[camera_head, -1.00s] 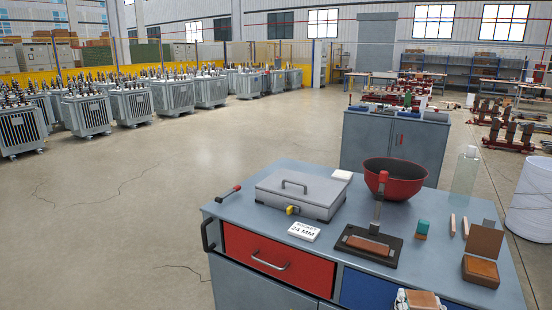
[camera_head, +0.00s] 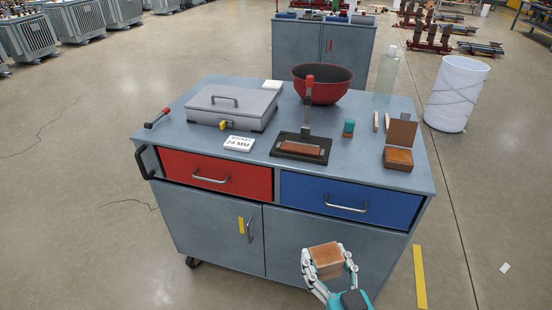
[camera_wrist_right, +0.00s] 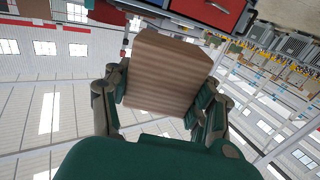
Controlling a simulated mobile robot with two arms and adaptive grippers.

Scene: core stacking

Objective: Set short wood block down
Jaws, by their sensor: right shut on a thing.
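My right gripper (camera_head: 329,268) is shut on the short wood block (camera_head: 326,258), a brown cube-like block. It holds the block in front of the cabinet's lower right door, apart from the worktop. In the right wrist view the block (camera_wrist_right: 166,72) sits between the two fingers of the gripper (camera_wrist_right: 161,105), its grained face toward the camera. The grey-blue worktop (camera_head: 265,165) of the cabinet lies beyond the gripper. My left gripper is not in view.
On the worktop stand a grey lidded case (camera_head: 232,107), a "24 MM" sign (camera_head: 239,144), a red bowl (camera_head: 322,88), a black fixture with a brown block (camera_head: 301,147), a teal-topped item (camera_head: 348,128) and an open brown box (camera_head: 399,157). Bare worktop shows at the front edge.

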